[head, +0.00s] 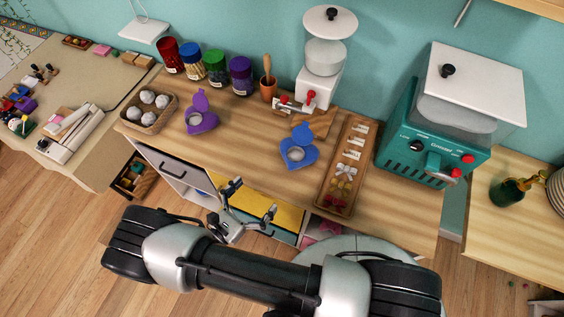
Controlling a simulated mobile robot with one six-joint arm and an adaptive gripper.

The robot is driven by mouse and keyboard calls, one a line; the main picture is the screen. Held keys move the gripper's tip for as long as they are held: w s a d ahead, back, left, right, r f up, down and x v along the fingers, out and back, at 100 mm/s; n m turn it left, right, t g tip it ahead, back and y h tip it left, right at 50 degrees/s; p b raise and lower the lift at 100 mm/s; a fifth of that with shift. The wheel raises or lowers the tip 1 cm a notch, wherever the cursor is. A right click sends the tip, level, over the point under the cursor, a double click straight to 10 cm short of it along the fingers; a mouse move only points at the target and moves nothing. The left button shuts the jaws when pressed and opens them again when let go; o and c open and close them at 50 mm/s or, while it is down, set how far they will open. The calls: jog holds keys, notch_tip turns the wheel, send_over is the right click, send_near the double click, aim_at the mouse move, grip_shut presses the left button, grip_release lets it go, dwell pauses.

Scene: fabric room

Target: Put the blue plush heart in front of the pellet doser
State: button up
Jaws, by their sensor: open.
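The blue plush heart (299,154) lies on the wooden counter, with a pale round patch in its middle and a smaller blue flap at its far side. A white machine (318,86) with a hopper and red-knobbed levers stands behind it. A larger teal machine (432,134) with a white lid stands at the right; I cannot tell from the picture which one is the pellet doser. My gripper (252,198) is open and empty, in front of the counter's near edge, to the lower left of the blue heart and apart from it.
A purple heart (202,121) lies left of the blue one. A wooden tray (332,188) of bows and labels lies to its right. Coloured jars (215,67), a wooden cup (268,89) and a basket (145,119) stand behind and left. The counter between the hearts is clear.

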aim_at(288, 160)
jog(key=b+x, duration=0.1)
jog(key=x, duration=1.4)
jog(key=shift+w+d, duration=0.2)
jog(key=shift+f, duration=0.1)
jog(key=c, duration=0.8)
